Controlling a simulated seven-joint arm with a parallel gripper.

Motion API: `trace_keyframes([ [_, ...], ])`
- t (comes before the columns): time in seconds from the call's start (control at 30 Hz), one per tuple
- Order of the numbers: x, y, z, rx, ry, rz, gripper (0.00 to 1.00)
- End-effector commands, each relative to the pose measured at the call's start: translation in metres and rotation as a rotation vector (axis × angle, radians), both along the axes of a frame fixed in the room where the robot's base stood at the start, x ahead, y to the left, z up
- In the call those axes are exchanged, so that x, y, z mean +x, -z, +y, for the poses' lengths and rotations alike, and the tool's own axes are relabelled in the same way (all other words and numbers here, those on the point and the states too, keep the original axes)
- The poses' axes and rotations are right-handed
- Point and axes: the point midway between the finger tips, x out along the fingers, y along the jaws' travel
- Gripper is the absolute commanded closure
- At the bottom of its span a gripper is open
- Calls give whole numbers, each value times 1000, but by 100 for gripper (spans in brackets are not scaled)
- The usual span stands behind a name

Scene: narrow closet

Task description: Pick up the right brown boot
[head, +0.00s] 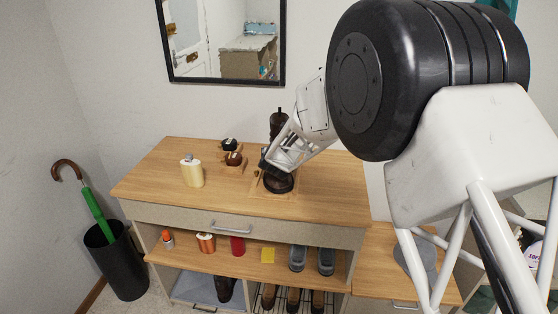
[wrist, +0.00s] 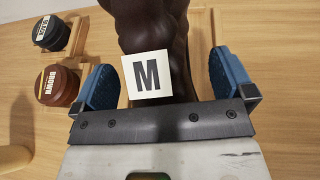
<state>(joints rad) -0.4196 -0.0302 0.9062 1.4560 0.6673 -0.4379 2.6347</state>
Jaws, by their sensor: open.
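A dark brown boot (head: 278,183) stands on a small wooden board (head: 262,188) on the cabinet top. Its toe part shows below my gripper, and a dark upright part (head: 277,120) shows above it. My gripper (head: 272,162) covers the middle in the head view. In the wrist view the boot (wrist: 155,25) lies between the blue finger pads of my gripper (wrist: 164,80), with a visible gap on the left. A white tag marked M (wrist: 147,74) is on the boot. The fingers are open. Contact on the right is unclear.
Two polish jars, a black-lidded one (wrist: 51,33) and a brown one (wrist: 58,86), sit on wood left of the boot. A cream flask (head: 192,171) stands farther left. Shoes (head: 298,258) and another dark boot (head: 225,288) are on lower shelves. A mirror (head: 222,80) hangs behind.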

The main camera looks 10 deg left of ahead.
Motion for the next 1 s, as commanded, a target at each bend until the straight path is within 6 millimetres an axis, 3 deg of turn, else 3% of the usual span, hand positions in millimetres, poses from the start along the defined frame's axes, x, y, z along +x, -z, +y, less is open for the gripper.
trace_keyframes([
  [0.67, 3, 1, 0, 0, 0, -1, 0],
  [1.0, 3, 1, 0, 0, 0, -1, 52],
])
